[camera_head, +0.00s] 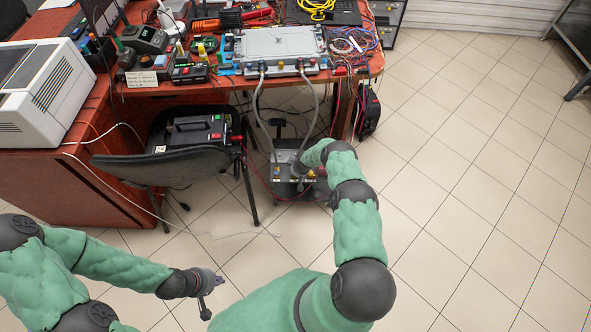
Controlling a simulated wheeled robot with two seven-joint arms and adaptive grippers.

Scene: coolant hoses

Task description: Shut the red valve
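A dark grey floor unit (285,187) stands below the table's front edge, with small yellow and red parts on its top. Two grey hoses (257,110) run down to it from a grey box on the table. A small red part (321,171) shows beside my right wrist; I cannot tell for sure that it is the red valve. My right gripper (297,169) is at the top of the unit, mostly hidden by my own arm, so its fingers cannot be made out. My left gripper (212,294) is over bare floor at lower left, fingers apart and empty.
A black chair (165,166) stands left of the unit, its legs close to it. The red-brown table (355,66) holds the grey box (280,43), tools and cables. A white printer-like machine (42,92) is at left.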

